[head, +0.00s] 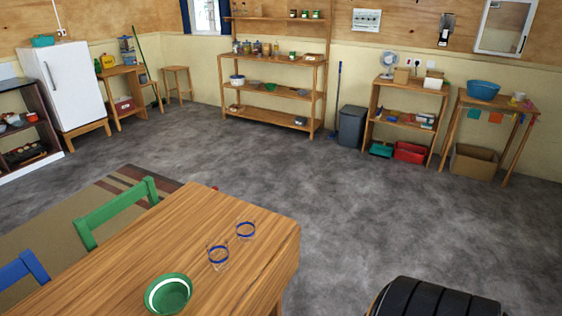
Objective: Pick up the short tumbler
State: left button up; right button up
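Two clear glass tumblers with blue rims stand upright on the wooden table in the head view. One tumbler (246,231) is farther back, near the table's far right corner. The other tumbler (218,256) is nearer and a little to the left. The far one looks slightly shorter, but distance makes this hard to tell. Their clear sides are faint against the wood. Neither of my grippers is in view.
The table (180,238) also carries a green bowl (168,294) with a white band, near the bottom. A green chair (115,210) and a blue chair (22,270) stand at its left. Grey floor (370,215) is open to the right. Shelves (275,95) line the back wall.

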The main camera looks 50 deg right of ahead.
aim_at(245, 226)
jog(key=z, duration=1.35)
jog(key=u, duration=0.25)
jog(key=i+l+u, duration=0.15)
jog(key=l+u, duration=0.25)
jog(key=i+l+u, duration=0.1)
jog(key=l+u, duration=0.5)
jog(key=u, duration=0.15)
jog(key=i, duration=0.05)
